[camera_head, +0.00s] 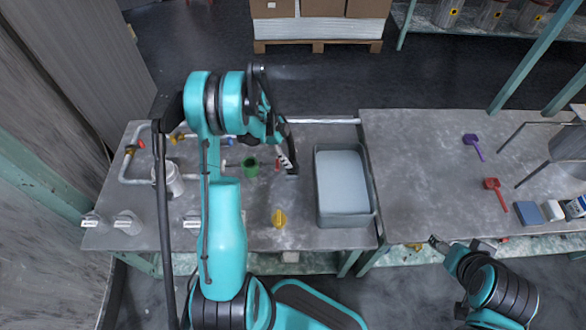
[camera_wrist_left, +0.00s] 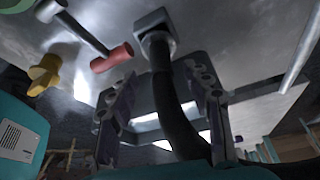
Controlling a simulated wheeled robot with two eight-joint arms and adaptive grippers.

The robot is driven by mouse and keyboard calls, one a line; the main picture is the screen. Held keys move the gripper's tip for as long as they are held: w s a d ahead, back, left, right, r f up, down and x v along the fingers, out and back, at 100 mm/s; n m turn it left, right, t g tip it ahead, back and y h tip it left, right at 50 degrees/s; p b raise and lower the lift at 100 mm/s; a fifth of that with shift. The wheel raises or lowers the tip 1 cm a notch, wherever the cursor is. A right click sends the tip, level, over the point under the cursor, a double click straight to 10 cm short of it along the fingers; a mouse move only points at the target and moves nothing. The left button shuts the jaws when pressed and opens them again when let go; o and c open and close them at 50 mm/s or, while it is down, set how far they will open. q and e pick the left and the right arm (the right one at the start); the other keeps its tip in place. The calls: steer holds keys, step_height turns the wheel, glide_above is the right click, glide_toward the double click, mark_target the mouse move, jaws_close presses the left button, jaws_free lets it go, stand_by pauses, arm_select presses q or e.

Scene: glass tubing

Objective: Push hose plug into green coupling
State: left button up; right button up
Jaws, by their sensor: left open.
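The green coupling (camera_head: 250,165) stands on the left grey table in the head view. A green rim at the upper left edge of the left wrist view (camera_wrist_left: 15,5) may be the same part. My left gripper (camera_head: 289,163) is just right of the coupling, apart from it. In the wrist view its two fingers (camera_wrist_left: 163,95) are spread. A black hose-like piece (camera_wrist_left: 165,85) with a grey squarish end (camera_wrist_left: 156,35) passes between them; I cannot tell whether this end is the hose plug. My right gripper (camera_head: 437,242) is low at the right table's front edge, its jaws too small to judge.
A grey bin (camera_head: 372,190) stands right of the left gripper. A yellow fitting (camera_head: 279,217) lies nearer me. A red-ended piece (camera_wrist_left: 112,58) is close to the gripper. White pipework (camera_head: 128,165) and a white container (camera_head: 170,180) are at left. Purple (camera_head: 473,143) and red (camera_head: 492,184) scoops lie at right.

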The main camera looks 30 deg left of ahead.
mark_target(291, 158)
arm_select(q)
steer(key=b+x, duration=0.1)
steer(key=x, duration=0.2)
steer(key=shift+w+f, duration=0.1)
steer(key=shift+f, duration=0.1)
steer(key=shift+r, duration=0.1)
arm_select(e)
steer(key=shift+f, duration=0.75)
arm_select(q)
jaws_close()
